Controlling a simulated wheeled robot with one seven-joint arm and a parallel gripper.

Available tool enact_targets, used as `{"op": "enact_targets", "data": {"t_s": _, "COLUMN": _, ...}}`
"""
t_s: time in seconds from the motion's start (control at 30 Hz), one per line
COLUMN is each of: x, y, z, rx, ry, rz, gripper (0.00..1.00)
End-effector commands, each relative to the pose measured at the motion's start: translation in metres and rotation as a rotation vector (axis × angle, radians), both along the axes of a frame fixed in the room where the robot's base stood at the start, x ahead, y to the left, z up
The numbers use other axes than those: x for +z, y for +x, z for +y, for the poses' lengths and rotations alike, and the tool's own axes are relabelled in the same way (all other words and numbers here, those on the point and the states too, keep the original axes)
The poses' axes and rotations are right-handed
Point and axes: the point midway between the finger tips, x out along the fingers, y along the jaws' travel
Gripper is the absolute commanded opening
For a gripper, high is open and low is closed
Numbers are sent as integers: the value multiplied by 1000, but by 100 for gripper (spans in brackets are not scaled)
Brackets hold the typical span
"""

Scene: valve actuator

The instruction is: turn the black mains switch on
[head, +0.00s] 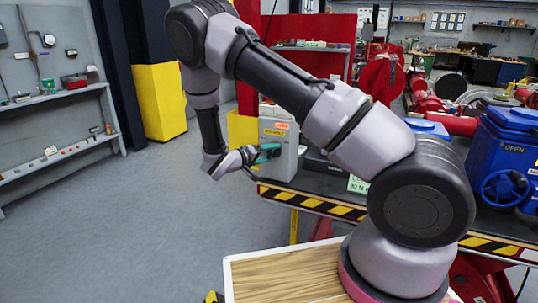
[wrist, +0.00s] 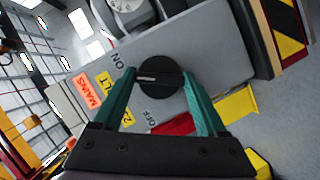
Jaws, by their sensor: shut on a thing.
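The black mains switch (wrist: 160,77) is a round knob on the face of a grey box (head: 280,148), which also fills the middle of the wrist view (wrist: 215,50). A pale line on the knob runs from near its middle toward its left edge. The word ON is printed at its upper left and OFF below it. My gripper (wrist: 158,74) has its green fingers on both sides of the knob, shut on it. In the head view my gripper (head: 267,152) is at the box's front and hides the knob.
The box stands on a dark table with a black-and-yellow striped edge (head: 312,201). To its right are a blue container with a handwheel (head: 505,187) and red pipework (head: 428,105). Open grey floor (head: 150,220) lies to the left, before a wall shelf (head: 60,155).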

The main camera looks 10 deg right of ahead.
Motion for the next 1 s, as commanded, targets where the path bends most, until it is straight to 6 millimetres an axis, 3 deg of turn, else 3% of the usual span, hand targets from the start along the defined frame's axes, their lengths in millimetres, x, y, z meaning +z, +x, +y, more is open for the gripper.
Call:
{"op": "enact_targets", "data": {"t_s": 0.4, "x": 0, "y": -1, "z": 0, "rx": 2, "ry": 149, "rz": -106, "gripper": 19}}
{"op": "enact_targets", "data": {"t_s": 0.93, "x": 0, "y": -1, "z": 1, "rx": 2, "ry": 169, "rz": -120, "gripper": 19}}
{"op": "enact_targets", "data": {"t_s": 0.97, "x": 0, "y": -1, "z": 1, "rx": 2, "ry": 169, "rz": -120, "gripper": 79}}
{"op": "enact_targets", "data": {"t_s": 1.0, "x": 0, "y": -1, "z": 0, "rx": 2, "ry": 169, "rz": -120, "gripper": 94}}
